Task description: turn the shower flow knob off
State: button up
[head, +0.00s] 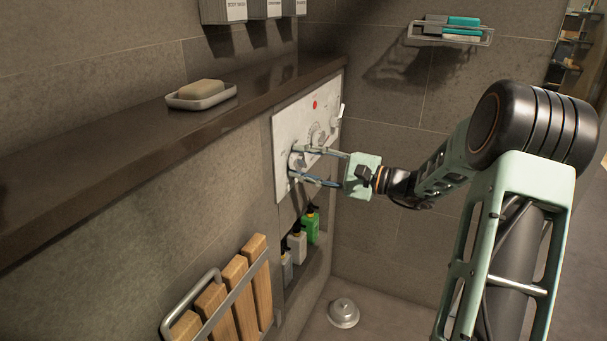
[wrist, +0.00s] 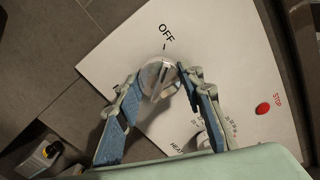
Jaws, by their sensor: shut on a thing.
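The shower control panel (head: 285,125) is a pale plate on the tiled wall. It also fills much of the wrist view (wrist: 220,40). A round metallic flow knob (wrist: 157,77) sits just below the printed word OFF and a short tick mark. In the head view the knob (head: 297,161) is at the panel's lower left, partly hidden by my fingers. My gripper (head: 293,163) is shut on the knob, one finger on each side, as the wrist view also shows (wrist: 159,76). The knob's raised bar lies roughly towards the OFF tick; its exact angle is hard to tell.
A second knob (head: 318,136), a red STOP dot (head: 315,104) and a white lever (head: 340,112) are farther along the panel. A dark ledge (head: 130,150) with a soap dish (head: 201,97) runs above. Bottles (head: 310,226) stand in a niche below.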

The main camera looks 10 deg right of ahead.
jog(key=shift+f+n+b, duration=0.1)
jog(key=shift+n+b, duration=0.85)
jog(key=shift+n, duration=0.05)
jog(key=o, duration=1.2)
jog(key=shift+c, duration=0.2)
jog(key=shift+d, duration=0.1)
jog(key=v, duration=1.2)
